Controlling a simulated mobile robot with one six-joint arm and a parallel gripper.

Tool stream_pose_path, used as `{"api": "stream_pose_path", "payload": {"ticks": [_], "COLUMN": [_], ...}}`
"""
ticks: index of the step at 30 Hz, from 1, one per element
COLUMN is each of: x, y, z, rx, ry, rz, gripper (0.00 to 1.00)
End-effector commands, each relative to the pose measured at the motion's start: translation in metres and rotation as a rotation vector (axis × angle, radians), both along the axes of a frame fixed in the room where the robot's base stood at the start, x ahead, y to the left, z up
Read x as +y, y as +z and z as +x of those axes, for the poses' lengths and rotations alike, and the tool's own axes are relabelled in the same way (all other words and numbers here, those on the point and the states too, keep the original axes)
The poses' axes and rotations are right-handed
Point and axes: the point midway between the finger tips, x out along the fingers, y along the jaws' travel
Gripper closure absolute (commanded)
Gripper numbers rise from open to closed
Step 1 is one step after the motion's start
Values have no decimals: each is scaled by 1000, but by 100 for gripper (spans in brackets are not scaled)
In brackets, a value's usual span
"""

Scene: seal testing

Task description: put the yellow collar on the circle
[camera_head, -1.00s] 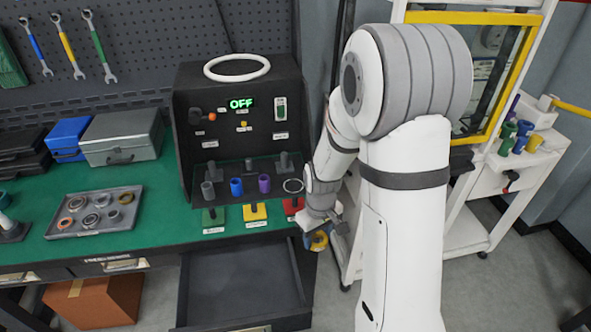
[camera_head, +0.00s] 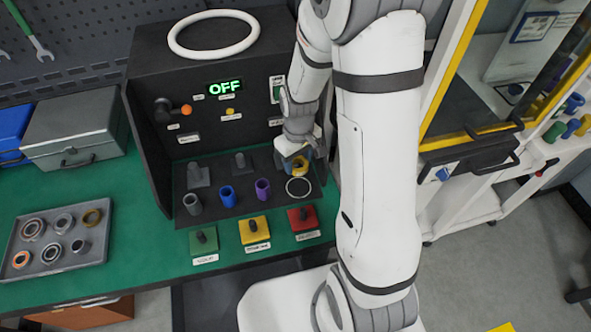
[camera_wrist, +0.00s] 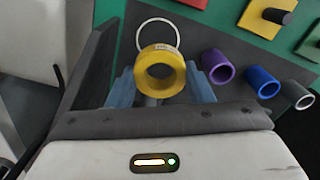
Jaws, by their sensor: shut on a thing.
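My gripper (camera_head: 291,160) is shut on the yellow collar (camera_head: 299,165), a short thick ring. It also shows between the blue fingers in the wrist view (camera_wrist: 160,72). The white circle (camera_head: 311,188) is marked on the dark shelf of the test box, at the right end of the row of cylinders. In the head view the collar appears just behind the circle. In the wrist view the collar overlaps the lower part of the circle (camera_wrist: 141,28). I cannot tell how high the collar is above the shelf.
Purple (camera_head: 263,189), blue (camera_head: 227,195) and grey (camera_head: 193,204) cylinders stand left of the circle. Grey posts (camera_head: 198,174) stand behind them. The box's dark side wall (camera_wrist: 92,70) is close to my gripper.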

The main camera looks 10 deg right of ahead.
Motion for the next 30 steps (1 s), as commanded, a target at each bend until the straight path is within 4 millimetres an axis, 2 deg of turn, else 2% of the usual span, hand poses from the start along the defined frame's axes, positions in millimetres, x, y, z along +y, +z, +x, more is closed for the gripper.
{"api": "stream_pose_path", "payload": {"ticks": [2, 10, 17, 24, 30], "x": [-2, -4, -4, -4, -4], "y": [-5, -46, -65, -94, -100], "z": [-1, -1, -1, -1, 0], "rx": [3, 5, 2, 3, 0], "ry": [-6, -12, -12, -12, -12], "rz": [0, 0, 0, 0, 0], "gripper": [86, 86, 86, 86, 86]}}
